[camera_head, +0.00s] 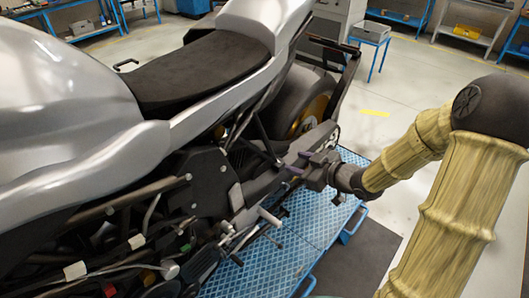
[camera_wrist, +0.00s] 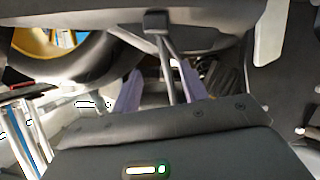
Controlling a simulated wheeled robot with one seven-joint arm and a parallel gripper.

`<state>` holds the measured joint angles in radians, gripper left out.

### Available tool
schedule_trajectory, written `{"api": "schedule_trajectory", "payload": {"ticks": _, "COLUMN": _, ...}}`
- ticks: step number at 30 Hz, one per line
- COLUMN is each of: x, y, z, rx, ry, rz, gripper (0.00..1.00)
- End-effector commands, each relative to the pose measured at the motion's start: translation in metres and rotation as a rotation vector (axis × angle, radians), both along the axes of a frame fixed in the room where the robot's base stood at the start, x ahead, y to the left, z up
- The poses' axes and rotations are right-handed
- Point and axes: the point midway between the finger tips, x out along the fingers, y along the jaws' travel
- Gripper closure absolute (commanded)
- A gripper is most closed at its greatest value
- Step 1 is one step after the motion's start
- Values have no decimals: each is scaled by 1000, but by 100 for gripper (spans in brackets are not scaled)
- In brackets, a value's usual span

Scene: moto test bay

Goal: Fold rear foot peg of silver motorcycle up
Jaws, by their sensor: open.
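The silver motorcycle (camera_head: 200,90) fills the left and middle of the head view, with its black seat on top. My gripper (camera_head: 294,162) reaches in from the right at its rear side, below the tail. In the wrist view my gripper (camera_wrist: 157,74) shows two purple fingers spread apart. A thin dark bar (camera_wrist: 170,65), which looks like the rear foot peg, runs from a dark bracket (camera_wrist: 156,22) down between the fingers. I cannot tell whether a finger touches it. In the head view the peg is hard to pick out from my gripper and the dark frame.
The rear wheel (camera_head: 303,105) with its yellow hub is just behind my gripper. The motorcycle stands over a blue textured platform (camera_head: 300,240). A light-tipped lever (camera_head: 268,216) sticks out lower down. Open floor lies to the right; workbenches (camera_head: 405,18) stand far back.

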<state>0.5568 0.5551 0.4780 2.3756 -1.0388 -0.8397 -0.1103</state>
Motion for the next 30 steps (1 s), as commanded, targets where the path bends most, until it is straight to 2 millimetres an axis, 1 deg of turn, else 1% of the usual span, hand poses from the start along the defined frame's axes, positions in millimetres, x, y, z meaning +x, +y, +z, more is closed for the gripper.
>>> {"api": "schedule_trajectory", "payload": {"ticks": 1, "x": 5, "y": 7, "z": -4, "rx": 3, "ry": 3, "rz": 4, "gripper": 57}}
{"api": "schedule_trajectory", "payload": {"ticks": 21, "x": 79, "y": 87, "z": -46, "rx": 2, "ry": 3, "rz": 3, "gripper": 57}}
{"api": "schedule_trajectory", "payload": {"ticks": 25, "x": 91, "y": 97, "z": -52, "rx": 2, "ry": 1, "rz": 3, "gripper": 57}}
{"api": "schedule_trajectory", "payload": {"ticks": 30, "x": 97, "y": 103, "z": -57, "rx": -1, "ry": 1, "rz": 1, "gripper": 57}}
